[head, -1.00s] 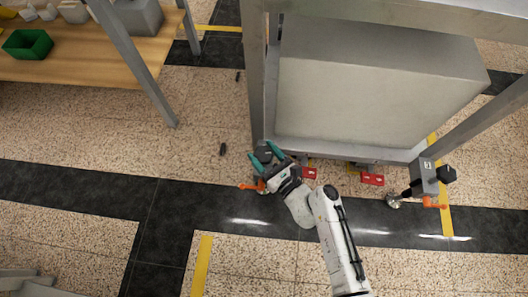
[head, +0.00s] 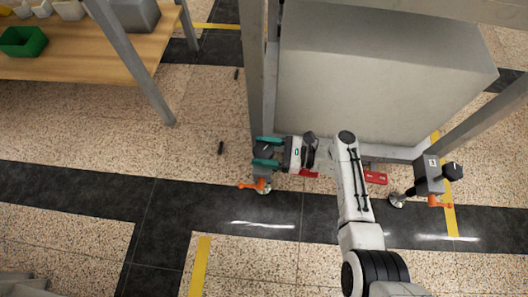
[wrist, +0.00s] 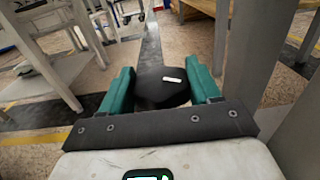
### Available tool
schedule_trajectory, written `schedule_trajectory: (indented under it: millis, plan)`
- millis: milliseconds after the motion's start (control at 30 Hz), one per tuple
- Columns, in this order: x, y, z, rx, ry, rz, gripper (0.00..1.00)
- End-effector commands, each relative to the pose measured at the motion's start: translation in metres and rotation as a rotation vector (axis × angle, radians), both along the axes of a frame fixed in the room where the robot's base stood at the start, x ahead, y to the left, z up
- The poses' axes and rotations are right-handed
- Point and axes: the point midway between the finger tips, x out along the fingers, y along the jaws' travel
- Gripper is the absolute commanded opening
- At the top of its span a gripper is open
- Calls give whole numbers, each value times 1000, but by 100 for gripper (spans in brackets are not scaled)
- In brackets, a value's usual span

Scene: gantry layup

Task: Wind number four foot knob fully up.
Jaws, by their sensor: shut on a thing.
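A black foot knob (head: 264,151) sits at the lower left corner of the grey frame. My gripper (head: 262,152) reaches it from the right, with its two teal fingers on either side. In the wrist view the black knob (wrist: 160,92) lies between the teal fingers (wrist: 163,90), which are shut on it. The knob bears a small white mark. Below it are an orange lever (head: 250,185) and a metal foot on the floor. I cannot read a number on this knob.
A second foot with a black knob (head: 453,171) and orange lever (head: 440,203) stands at the right corner. Red tags (head: 376,177) hang along the lower beam. A wooden bench (head: 100,62) stands at upper left. The floor left of the frame is mostly clear.

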Motion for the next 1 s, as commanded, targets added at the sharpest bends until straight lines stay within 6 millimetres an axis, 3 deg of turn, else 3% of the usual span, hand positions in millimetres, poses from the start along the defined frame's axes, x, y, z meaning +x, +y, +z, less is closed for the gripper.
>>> schedule_trajectory:
  millis: [767,800,1000]
  plan:
    - [0,0,0,-2,-1,95,31]
    - [0,0,0,-2,-1,95,66]
    - [0,0,0,-1,-1,95,83]
